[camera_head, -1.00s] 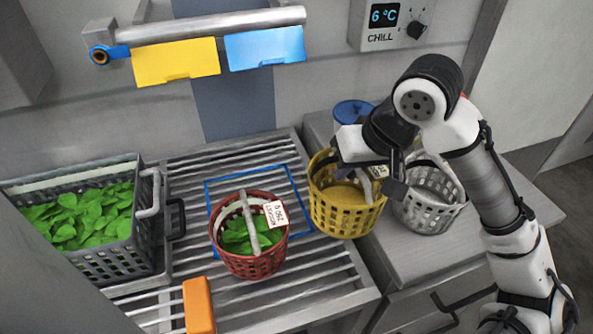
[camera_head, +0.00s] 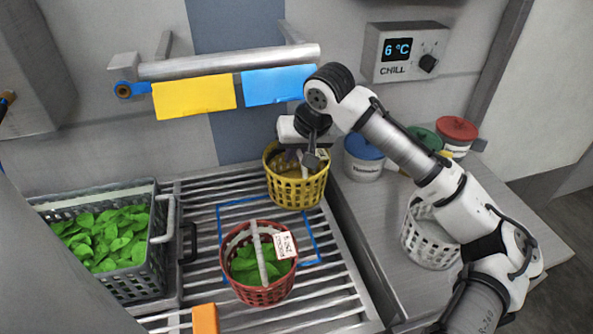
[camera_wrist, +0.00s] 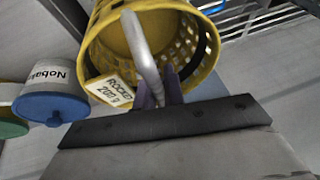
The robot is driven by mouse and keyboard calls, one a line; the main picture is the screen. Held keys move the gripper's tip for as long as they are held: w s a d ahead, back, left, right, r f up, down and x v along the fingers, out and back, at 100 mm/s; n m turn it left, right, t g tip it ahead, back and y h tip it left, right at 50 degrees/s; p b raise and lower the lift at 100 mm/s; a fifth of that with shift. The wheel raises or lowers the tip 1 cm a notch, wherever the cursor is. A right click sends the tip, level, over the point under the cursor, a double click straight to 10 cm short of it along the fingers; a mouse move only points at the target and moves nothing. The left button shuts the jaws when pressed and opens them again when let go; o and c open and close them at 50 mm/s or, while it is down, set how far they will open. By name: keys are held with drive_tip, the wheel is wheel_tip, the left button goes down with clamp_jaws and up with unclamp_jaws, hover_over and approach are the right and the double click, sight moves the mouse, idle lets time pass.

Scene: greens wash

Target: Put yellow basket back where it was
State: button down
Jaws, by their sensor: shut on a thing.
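The yellow basket (camera_head: 297,192) is at the back right of the slatted rack, near the rack's right edge. It looks empty in the wrist view (camera_wrist: 112,50), apart from a tag reading "ROCKET 200 g" (camera_wrist: 110,91) at its handle. My gripper (camera_head: 312,160) is above the basket, shut on its grey handle (camera_wrist: 143,52). The basket hangs roughly upright; whether its base touches the slats I cannot tell. My gripper and wrist hide part of its rim in the head view.
A red basket (camera_head: 258,287) with greens stands by the blue outline (camera_head: 309,240) on the rack (camera_head: 345,285). A grey crate of leaves (camera_head: 133,287) is left. Right are a white basket (camera_head: 430,240) and tubs with blue (camera_head: 363,148), green and red lids. A rail hangs behind.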

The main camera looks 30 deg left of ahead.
sight(297, 176)
drive_tip(key=shift+d+f+p, duration=0.2)
drive_tip(key=shift+f+p, duration=0.25)
drive_tip(key=shift+f, duration=3)
drive_tip(key=shift+f, duration=0.15)
drive_tip(key=c, duration=1.5)
unclamp_jaws()
drive_tip(key=b+v, duration=0.2)
drive_tip(key=v, duration=1)
